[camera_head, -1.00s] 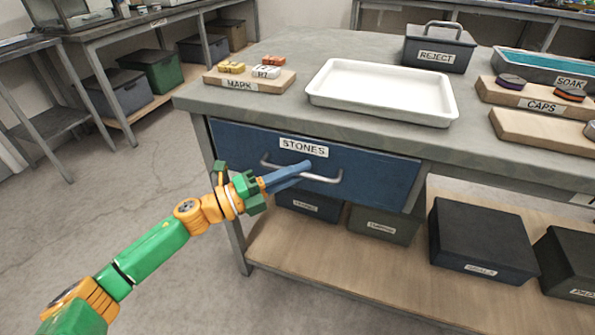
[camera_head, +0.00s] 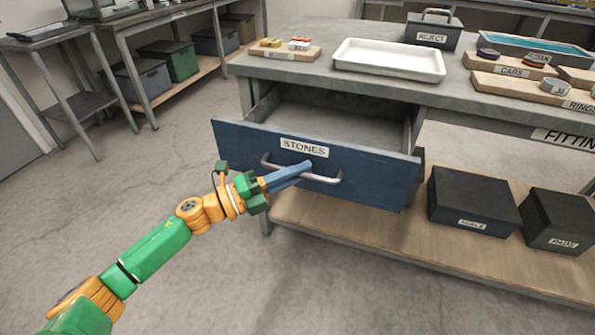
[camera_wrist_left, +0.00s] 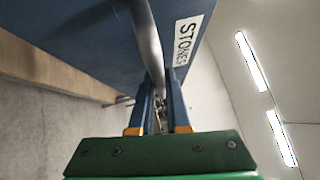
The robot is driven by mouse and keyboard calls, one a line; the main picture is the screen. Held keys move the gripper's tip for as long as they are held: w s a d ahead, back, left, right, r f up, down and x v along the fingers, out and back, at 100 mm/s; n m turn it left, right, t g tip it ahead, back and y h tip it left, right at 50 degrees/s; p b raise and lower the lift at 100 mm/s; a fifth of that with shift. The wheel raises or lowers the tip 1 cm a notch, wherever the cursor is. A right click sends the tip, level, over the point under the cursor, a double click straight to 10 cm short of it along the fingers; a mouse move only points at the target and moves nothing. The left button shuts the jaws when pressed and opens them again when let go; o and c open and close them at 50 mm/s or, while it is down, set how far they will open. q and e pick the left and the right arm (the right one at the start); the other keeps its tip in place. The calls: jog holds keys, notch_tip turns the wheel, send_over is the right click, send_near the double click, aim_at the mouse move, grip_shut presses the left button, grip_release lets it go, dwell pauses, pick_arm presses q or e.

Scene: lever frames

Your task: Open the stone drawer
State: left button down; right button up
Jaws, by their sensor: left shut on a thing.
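The blue drawer (camera_head: 360,178) labelled STONES stands pulled out from under the grey bench, and its inside shows behind the front panel. The part of the inside that I see looks empty; the front hides the near floor of it. A grey bar handle (camera_head: 330,179) runs across the drawer front. My left gripper (camera_head: 304,168) is shut on this handle near its middle. In the left wrist view the blue fingers (camera_wrist_left: 158,98) close around the handle bar (camera_wrist_left: 147,45), with the STONES label beside it. My right gripper is not in view.
A white tray (camera_head: 390,70), a board with small blocks (camera_head: 285,53) and a REJECT box (camera_head: 433,32) stand on the bench. Dark boxes (camera_head: 472,202) sit on the lower wooden shelf (camera_head: 400,245). The floor (camera_head: 150,185) left of the drawer is clear.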

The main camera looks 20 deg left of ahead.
pick_arm(q)
jog(key=shift+s, duration=0.2)
jog(key=c, duration=0.9)
grip_release()
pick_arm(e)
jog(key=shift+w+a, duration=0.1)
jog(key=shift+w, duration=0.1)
pick_arm(q)
jog(key=v, duration=0.7)
jog(key=shift+a+b, duration=0.1)
jog(key=shift+b, duration=0.25)
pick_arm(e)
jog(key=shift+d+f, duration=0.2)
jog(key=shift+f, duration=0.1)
pick_arm(q)
jog(key=shift+f, duration=0.1)
